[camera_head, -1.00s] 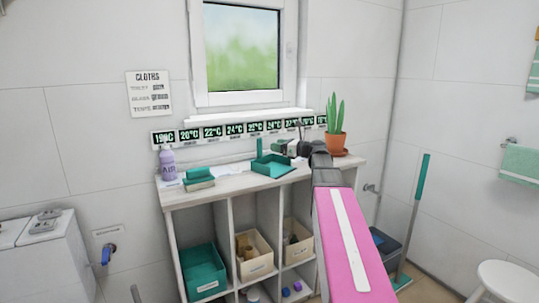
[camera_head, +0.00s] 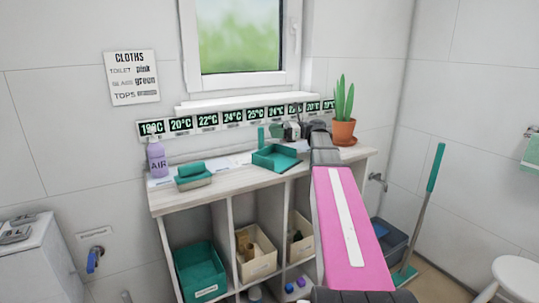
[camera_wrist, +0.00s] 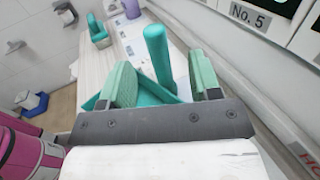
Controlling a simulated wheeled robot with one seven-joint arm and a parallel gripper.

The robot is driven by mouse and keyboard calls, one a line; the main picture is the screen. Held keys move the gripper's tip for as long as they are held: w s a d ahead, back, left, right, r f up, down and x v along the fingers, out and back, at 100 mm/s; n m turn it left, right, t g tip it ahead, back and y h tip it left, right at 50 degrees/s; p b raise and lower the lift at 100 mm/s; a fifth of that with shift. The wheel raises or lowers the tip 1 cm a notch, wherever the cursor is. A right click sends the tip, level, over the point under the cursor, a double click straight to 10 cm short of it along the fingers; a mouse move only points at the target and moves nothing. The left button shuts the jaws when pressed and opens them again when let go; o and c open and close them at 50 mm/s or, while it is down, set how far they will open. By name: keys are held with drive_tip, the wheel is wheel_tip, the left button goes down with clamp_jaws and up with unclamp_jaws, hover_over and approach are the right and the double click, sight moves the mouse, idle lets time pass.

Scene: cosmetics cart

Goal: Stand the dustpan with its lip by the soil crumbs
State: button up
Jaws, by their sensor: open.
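The teal dustpan (camera_head: 280,160) rests on the counter top, its handle (camera_head: 261,137) standing upright at its back left. In the wrist view the handle (camera_wrist: 160,58) shows between and beyond my finger pads, with the pan (camera_wrist: 92,103) partly hidden behind the left pad. My gripper (camera_head: 282,131) is above and behind the dustpan's right side in the head view. Its two green pads are apart in the wrist view (camera_wrist: 160,68), with nothing gripped. A cactus in a terracotta pot (camera_head: 344,130) stands at the counter's right end. I cannot make out the soil crumbs; my arm hides part of the counter there.
Left of the dustpan are a teal-topped block (camera_head: 193,176) and a purple AIR bottle (camera_head: 156,158). A row of temperature labels (camera_head: 233,118) runs along the wall behind. Cubbies with bins (camera_head: 202,272) are below. A teal-handled broom (camera_head: 424,210) stands at right.

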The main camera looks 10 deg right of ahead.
drive_tip(key=a, duration=0.7)
drive_tip(key=shift+a, duration=0.35)
drive_tip(key=shift+w, duration=0.1)
clamp_jaws()
